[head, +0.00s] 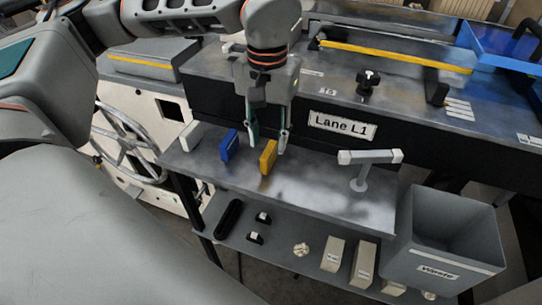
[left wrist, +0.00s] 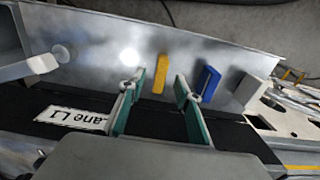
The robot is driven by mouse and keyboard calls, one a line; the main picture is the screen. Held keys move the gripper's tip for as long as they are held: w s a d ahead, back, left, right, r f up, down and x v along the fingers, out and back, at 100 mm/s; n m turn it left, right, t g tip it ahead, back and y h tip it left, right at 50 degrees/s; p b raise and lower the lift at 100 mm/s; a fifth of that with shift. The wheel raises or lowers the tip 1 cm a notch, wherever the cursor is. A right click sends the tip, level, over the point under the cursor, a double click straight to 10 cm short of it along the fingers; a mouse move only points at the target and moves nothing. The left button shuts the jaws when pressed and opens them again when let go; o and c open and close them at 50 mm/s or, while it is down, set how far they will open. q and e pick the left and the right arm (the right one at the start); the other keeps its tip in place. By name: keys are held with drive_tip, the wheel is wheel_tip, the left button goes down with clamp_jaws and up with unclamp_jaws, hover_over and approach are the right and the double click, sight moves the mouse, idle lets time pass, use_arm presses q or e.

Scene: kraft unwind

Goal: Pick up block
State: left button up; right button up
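Three upright blocks stand in a row on the metal shelf (head: 330,190): a white block (head: 189,135), a blue block (head: 229,145) and a yellow block (head: 268,157). My left gripper (head: 268,145) points down at the shelf, open and empty, with the yellow block just beyond its fingertips. In the left wrist view, the yellow block (left wrist: 161,73) lies ahead of the gap between the green-padded fingers (left wrist: 158,90). The blue block (left wrist: 207,83) and the pale block (left wrist: 248,88) are to the right there. My right gripper is not in view.
A T-shaped post (head: 364,165) rises from the shelf's right part. A grey waste bin (head: 441,240) stands right of it. The "Lane L1" machine front (head: 343,126) borders the shelf behind. Several boxes and small parts lie on the lower shelf (head: 290,238). The shelf between yellow block and post is clear.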

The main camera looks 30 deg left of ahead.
sight(267, 153)
use_arm(q)
wheel_tip(267, 153, down, 6)
drive_tip(key=shift+a+r, duration=0.1)
drive_tip(key=shift+a, duration=0.05)
clamp_jaws()
